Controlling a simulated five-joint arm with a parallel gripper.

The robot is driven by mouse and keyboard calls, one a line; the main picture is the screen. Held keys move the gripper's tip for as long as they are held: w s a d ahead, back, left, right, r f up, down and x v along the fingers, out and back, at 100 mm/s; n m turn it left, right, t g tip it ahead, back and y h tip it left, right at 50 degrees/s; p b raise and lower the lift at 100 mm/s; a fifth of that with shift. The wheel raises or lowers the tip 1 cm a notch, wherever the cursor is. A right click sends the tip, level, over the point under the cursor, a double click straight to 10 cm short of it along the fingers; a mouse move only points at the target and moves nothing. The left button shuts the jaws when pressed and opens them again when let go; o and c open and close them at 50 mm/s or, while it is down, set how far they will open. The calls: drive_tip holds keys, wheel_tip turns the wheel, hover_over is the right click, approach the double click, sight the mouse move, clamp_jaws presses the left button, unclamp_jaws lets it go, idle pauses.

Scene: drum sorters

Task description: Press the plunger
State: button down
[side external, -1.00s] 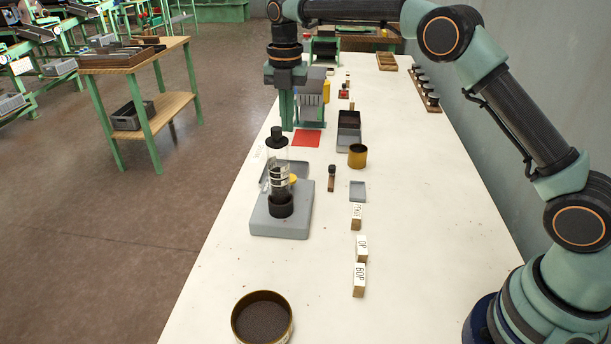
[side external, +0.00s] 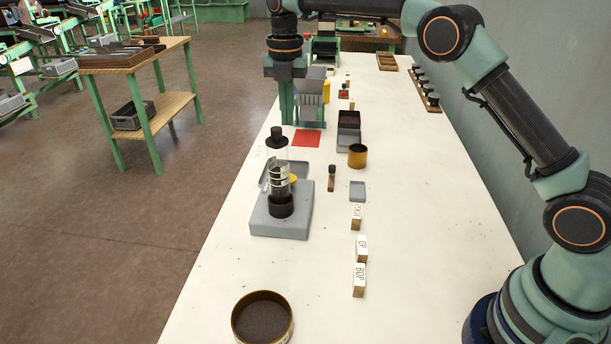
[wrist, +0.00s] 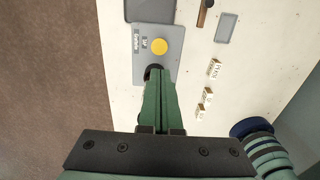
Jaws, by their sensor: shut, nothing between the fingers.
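The plunger is a black knob (side external: 277,133) on top of a clear upright cylinder (side external: 281,154). The cylinder stands in a black collar (side external: 281,206) on a grey base (side external: 262,221), with silvery bands around its lower part. A yellow round button (side external: 293,178) shows behind it, and in the wrist view the button (wrist: 159,47) sits on the grey plate. My gripper (side external: 288,122) is shut and empty, its green fingers pointing down, near the knob in the picture; I cannot tell whether they touch. In the wrist view the fingertips (wrist: 160,72) partly cover a dark round part.
Labelled blocks (side external: 360,279) stand in a row right of the base. A round tub of dark grains (side external: 262,318) is in front. A red square (side external: 306,138), grey bins (side external: 348,138) and a brass cup (side external: 357,156) lie farther back.

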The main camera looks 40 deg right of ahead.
wheel_tip(320, 180, down, 14)
idle(0.8)
drive_tip(key=shift+f, duration=1)
wheel_tip(320, 180, up, 14)
drive_tip(key=shift+r, duration=0.25)
idle(2.4)
